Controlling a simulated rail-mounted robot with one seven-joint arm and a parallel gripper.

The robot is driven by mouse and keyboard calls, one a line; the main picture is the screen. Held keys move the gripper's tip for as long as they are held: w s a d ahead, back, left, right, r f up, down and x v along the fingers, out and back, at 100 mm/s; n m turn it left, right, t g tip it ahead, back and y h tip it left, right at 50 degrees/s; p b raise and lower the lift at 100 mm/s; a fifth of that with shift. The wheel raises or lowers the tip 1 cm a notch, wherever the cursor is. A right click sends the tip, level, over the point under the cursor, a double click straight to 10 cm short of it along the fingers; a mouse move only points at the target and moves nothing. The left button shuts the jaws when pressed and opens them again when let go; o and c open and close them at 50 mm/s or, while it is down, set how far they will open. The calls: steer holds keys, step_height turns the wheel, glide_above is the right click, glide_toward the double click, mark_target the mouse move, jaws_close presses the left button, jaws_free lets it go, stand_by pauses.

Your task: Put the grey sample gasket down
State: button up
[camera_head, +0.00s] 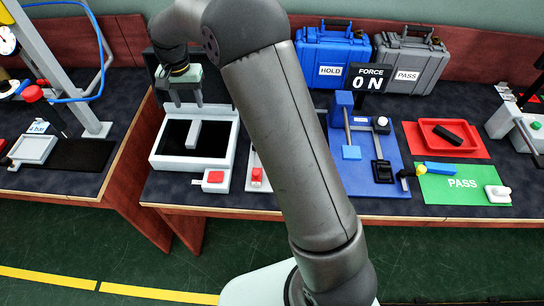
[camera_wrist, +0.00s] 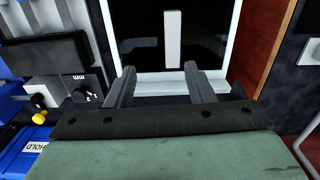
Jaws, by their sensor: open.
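A light grey bar, which looks like the grey sample gasket (camera_head: 194,134), lies on the black bed of a white-framed station (camera_head: 160,162). The bar also shows in the wrist view (camera_wrist: 172,40), in front of my fingertips. My gripper (camera_head: 184,101) is open, above the back part of the station. In the wrist view my two fingers (camera_wrist: 158,76) are apart with nothing between them. The bar is clear of both fingers. My arm hides part of the bench to the right of the station.
To the right are a blue fixture board (camera_head: 390,184), a force display (camera_head: 369,78) reading 0 N, a red tray (camera_head: 426,137) and a green PASS mat (camera_head: 440,196). Blue HOLD (camera_head: 345,53) and grey PASS (camera_head: 420,55) cases stand behind.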

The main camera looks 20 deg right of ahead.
steer(key=s+d+r+n, duration=0.1)
steer(key=s+d+r, duration=0.2)
steer(key=s+d, duration=0.3)
steer(key=s+d+r+n, duration=0.1)
steer(key=s+d+r, duration=0.3)
steer(key=s, duration=0.4)
steer(key=s+d+f+n, duration=0.1)
steer(key=s+d, duration=0.2)
steer(key=s, duration=0.7)
steer(key=s+d+f+n, duration=0.1)
steer(key=s+d, duration=0.2)
steer(key=s, duration=0.7)
steer(key=shift+d+f+t, duration=0.2)
steer(key=shift+f+t, duration=0.1)
steer(key=shift+f, duration=0.1)
steer(key=shift+s, duration=0.1)
